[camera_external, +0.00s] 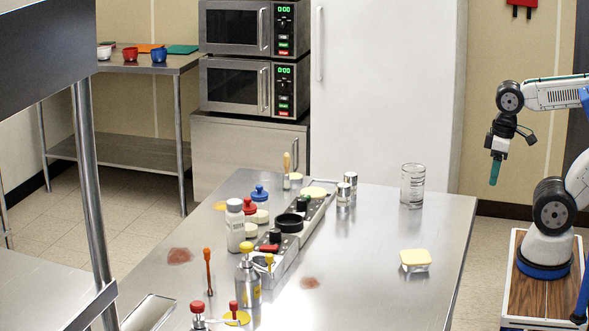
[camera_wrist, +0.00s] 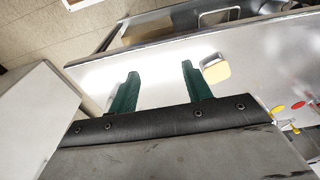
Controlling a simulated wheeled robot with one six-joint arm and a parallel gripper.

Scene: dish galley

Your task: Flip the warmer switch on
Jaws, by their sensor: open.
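Two low grey units stand in a line on the steel table. The nearer unit (camera_external: 283,262) has a black knob (camera_external: 274,236), a small red part (camera_external: 267,248) and a yellow-topped part. The farther unit (camera_external: 318,208) has a black knob and a dark round ring (camera_external: 290,221). I cannot tell for sure which part is the warmer switch, or its position. My gripper (camera_external: 494,181) hangs pointing down beyond the table's right edge, well away from both units. In the wrist view its green fingers (camera_wrist: 160,72) are apart with nothing between them.
A yellow-lidded tub (camera_external: 415,267) sits on the table's right part and shows in the wrist view (camera_wrist: 217,72). A glass beaker (camera_external: 412,186) stands at the far right. Bottles and a grey canister (camera_external: 248,285) crowd the units. The table's right side (camera_external: 370,295) is mostly clear.

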